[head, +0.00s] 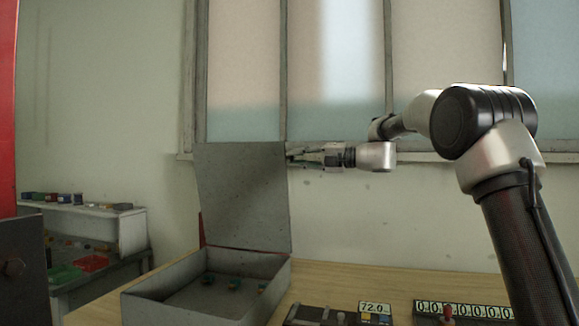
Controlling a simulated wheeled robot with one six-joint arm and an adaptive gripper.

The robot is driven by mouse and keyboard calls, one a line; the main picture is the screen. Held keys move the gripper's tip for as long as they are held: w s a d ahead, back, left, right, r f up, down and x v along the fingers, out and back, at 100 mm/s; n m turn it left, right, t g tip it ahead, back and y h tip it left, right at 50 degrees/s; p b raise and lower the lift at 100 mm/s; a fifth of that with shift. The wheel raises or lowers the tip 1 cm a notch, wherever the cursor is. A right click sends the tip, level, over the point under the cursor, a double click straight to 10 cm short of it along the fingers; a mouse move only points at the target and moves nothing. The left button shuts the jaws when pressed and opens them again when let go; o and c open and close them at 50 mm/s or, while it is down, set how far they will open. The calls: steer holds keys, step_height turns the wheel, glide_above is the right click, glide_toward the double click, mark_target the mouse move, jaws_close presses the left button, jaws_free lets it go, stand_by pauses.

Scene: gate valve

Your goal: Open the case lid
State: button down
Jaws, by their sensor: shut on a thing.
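A grey metal case (150,303) sits on the wooden table, with its inside facing up and a few small greenish items on its floor. Its lid (240,195) stands raised, close to upright, above the back of the case. My gripper (293,156) reaches in from the right at the lid's upper right edge. Its fingers are shut on that edge of the lid. The fingertips are small in this view and partly hidden by the lid.
A device with a 72.0 display (374,308) and a counter panel (463,310) stand at the table's front, right of the case. A shelf (130,232) with small coloured items is at the left. A window is behind. Bare table (350,279) lies right of the case.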

steer(key=shift+w+d+r+m, duration=0.1)
steer(key=shift+w+d+m, duration=0.15)
steer(key=shift+w, duration=0.35)
steer(key=shift+w+d+r+m, duration=0.1)
steer(key=shift+w+d+m, duration=0.15)
steer(key=shift+w, duration=0.3)
steer(key=c, duration=1.3)
jaws_free()
steer(key=v, duration=1.2)
